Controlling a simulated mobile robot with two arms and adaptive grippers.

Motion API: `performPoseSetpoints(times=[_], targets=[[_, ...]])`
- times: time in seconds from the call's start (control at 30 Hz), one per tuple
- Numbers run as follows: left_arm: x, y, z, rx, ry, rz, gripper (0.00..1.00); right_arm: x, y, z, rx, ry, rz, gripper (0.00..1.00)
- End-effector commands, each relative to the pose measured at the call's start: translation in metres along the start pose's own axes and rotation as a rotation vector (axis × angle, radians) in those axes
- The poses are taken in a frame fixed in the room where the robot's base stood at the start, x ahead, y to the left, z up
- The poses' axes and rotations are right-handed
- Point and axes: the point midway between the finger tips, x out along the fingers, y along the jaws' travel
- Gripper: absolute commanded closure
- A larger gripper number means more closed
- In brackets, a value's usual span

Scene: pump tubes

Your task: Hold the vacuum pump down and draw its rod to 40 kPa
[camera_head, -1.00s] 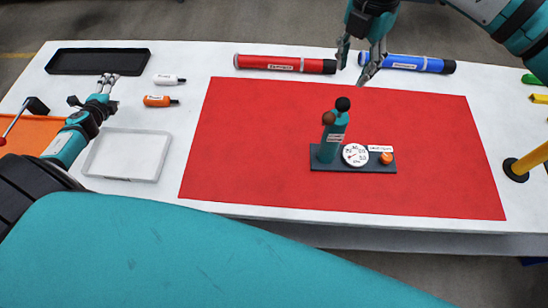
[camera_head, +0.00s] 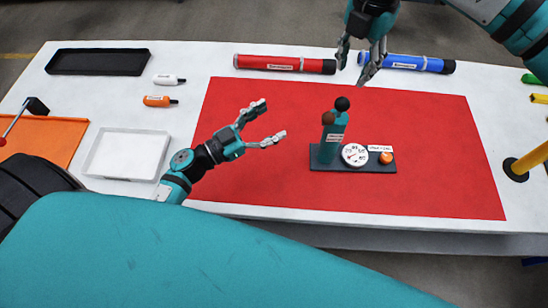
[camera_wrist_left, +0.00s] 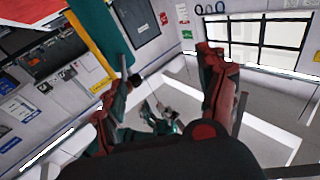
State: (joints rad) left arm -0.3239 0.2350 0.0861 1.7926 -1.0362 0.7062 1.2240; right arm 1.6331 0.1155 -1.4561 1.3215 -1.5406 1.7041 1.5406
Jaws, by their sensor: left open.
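The vacuum pump (camera_head: 333,145) stands upright on a dark base plate (camera_head: 330,166) on the red mat. It has a teal body, a black knob (camera_head: 342,103) on top and a brown knob (camera_head: 328,118) beside it. A round white gauge (camera_head: 355,155) and an orange knob (camera_head: 386,158) sit on the plate; the gauge reading is too small to tell. My left gripper (camera_head: 270,122) is open and empty, left of the pump and apart from it. Its open fingers also show in the left wrist view (camera_wrist_left: 165,85). My right gripper (camera_head: 356,60) is above and behind the pump, fingers apart, empty.
A red tube (camera_head: 285,64) and a blue tube (camera_head: 407,64) lie at the back of the table. A yellow post (camera_head: 528,162) stands at right. The mat around the pump is clear.

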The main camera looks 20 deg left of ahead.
Motion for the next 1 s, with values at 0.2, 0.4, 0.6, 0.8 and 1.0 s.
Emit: performPoseSetpoints(times=[0.2,0.4,0.6,0.8,1.0], targets=[[-0.026,0.066,0.03,-0.064,-0.095,0.038,0.25,0.0,0.0,0.0,0.0,0.0,0.0,0.62],[-0.03,0.08,0.033,-0.077,-0.112,0.047,0.25,0.0,0.0,0.0,0.0,0.0,0.0,0.62],[-0.015,0.08,0.035,-0.075,-0.11,0.045,0.25,0.0,0.0,0.0,0.0,0.0,0.0,0.62],[0.023,0.082,0.038,-0.075,-0.108,0.045,0.25,0.0,0.0,0.0,0.0,0.0,0.0,0.62],[0.063,0.084,0.043,-0.076,-0.108,0.046,0.25,0.0,0.0,0.0,0.0,0.0,0.0,0.62]])
